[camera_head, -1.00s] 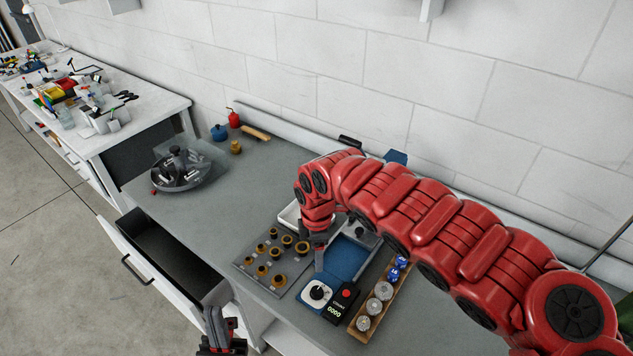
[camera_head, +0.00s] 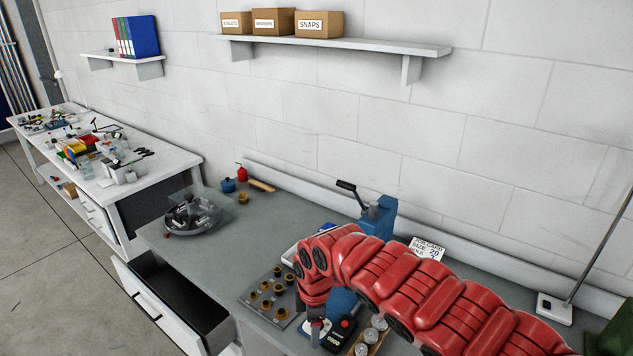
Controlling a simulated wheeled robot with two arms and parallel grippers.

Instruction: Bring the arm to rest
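My red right arm comes in from the right and reaches across the workbench (camera_head: 245,226). Its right gripper (camera_head: 316,332) points down over the front part of the bench, close to a white-framed dial device (camera_head: 305,325) and a small black box with a red button (camera_head: 338,336). The fingers are small and seen edge-on, so I cannot tell whether they are open or hold anything. My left gripper is out of view.
A grey plate with several brass-coloured round parts (camera_head: 267,299) lies left of the gripper. A drawer (camera_head: 170,300) stands open at the front. A blue press (camera_head: 377,217) stands behind the arm. A round fixture (camera_head: 194,214) sits at the left, with clear bench nearby.

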